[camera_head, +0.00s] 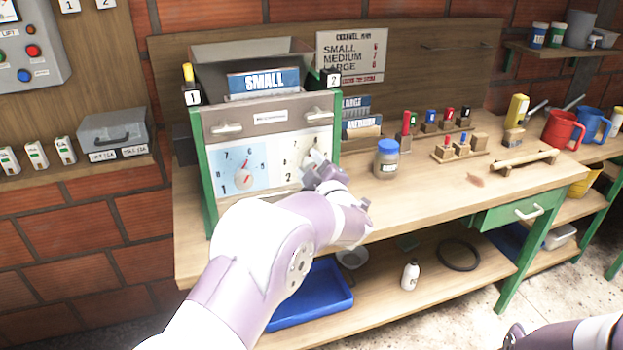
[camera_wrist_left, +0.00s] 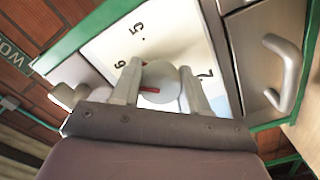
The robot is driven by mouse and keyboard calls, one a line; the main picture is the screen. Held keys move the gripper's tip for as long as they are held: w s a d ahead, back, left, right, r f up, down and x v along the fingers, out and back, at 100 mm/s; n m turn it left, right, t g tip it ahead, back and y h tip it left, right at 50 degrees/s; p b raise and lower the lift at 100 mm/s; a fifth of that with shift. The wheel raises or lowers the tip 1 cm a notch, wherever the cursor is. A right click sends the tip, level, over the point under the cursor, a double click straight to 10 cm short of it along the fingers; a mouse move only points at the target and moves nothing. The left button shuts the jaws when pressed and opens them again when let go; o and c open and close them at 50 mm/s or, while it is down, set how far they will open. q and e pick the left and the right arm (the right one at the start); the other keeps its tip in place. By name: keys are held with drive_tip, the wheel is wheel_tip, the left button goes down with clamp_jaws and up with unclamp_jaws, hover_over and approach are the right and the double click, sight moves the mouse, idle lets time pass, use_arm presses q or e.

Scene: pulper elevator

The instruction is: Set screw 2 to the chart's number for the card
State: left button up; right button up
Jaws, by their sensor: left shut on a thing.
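The green-framed machine (camera_head: 208,170) stands at the left of the bench with a SMALL card (camera_head: 263,84) on top. The chart (camera_head: 352,56) behind it lists SMALL, MEDIUM and LARGE; the SMALL row seems to read 6. The left dial (camera_head: 237,168) is blue with a red pointer. The white dial (camera_head: 289,152) of screw 2 is partly hidden by my left gripper (camera_head: 322,172). In the left wrist view, my left gripper (camera_wrist_left: 163,85) is shut on screw 2 (camera_wrist_left: 160,92), a round pale knob with a red mark. The numbers 5, 6 and 7 show around it.
More cards (camera_head: 360,125) stand right of the machine. A metal handle (camera_wrist_left: 285,70) is beside the dial. Part of my right arm shows at the lower right.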

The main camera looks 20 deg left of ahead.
use_arm(q)
drive_tip(key=shift+f+n+b, duration=0.1)
drive_tip(key=shift+n+b, duration=0.75)
drive_tip(key=shift+n, duration=0.05)
drive_tip(key=o, duration=1.1)
drive_tip(key=shift+c, duration=0.2)
drive_tip(key=v, duration=1.2)
drive_tip(key=shift+s+d+b, duration=0.2)
drive_tip(key=shift+s+b, duration=0.1)
